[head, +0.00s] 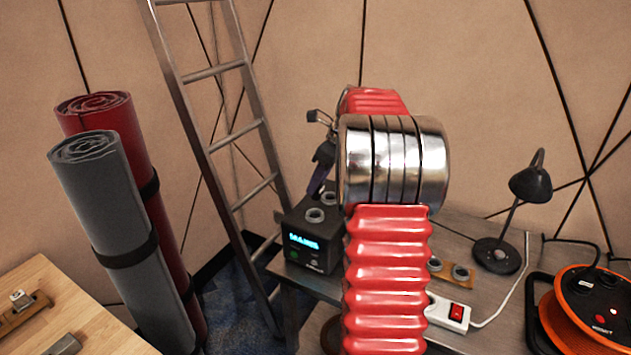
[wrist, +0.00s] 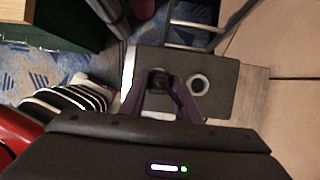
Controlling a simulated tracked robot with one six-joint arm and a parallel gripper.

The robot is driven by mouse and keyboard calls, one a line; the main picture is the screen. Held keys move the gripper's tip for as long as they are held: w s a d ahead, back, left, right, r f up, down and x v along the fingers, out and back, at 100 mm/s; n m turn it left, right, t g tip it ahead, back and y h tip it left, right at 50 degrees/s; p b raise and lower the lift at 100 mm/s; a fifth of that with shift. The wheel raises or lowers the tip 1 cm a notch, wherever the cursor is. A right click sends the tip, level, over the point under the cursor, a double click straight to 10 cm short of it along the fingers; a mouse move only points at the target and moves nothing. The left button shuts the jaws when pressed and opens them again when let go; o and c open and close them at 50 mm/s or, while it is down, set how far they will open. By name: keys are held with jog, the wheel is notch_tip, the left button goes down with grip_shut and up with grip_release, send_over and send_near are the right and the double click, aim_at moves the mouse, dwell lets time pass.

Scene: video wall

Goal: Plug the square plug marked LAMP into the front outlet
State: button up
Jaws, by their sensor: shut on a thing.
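A dark box with a lit blue display (head: 304,243) stands on the desk behind my arm. Its top (wrist: 222,98) carries two round outlets. The nearer outlet (head: 315,214) and the farther outlet (head: 330,197) both show in the head view. My gripper (head: 318,187) points down above the box, its purple fingers partly behind my red arm. In the wrist view, my gripper (wrist: 166,82) is shut on a dark plug (wrist: 172,88) over one outlet, while the other outlet (wrist: 198,85) is bare. The plug's shape and marking are unreadable, and I cannot tell whether it touches the box.
A ladder (head: 222,130) leans left of the box, beside a grey rolled mat (head: 100,220) and a red one (head: 125,140). A black lamp (head: 530,185), a white power strip (head: 452,311) and an orange cable reel (head: 590,310) are at right. A wooden table (head: 90,315) is front left.

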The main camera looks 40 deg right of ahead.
aim_at(316, 195)
jog(key=shift+f, duration=2.6)
jog(key=shift+w, duration=0.25)
jog(key=shift+f, duration=0.95)
dwell(1.0)
jog(key=o, duration=1.2)
jog(key=shift+o, duration=0.5)
jog(key=o, duration=0.4)
jog(key=shift+w, duration=0.1)
jog(key=shift+c, duration=0.2)
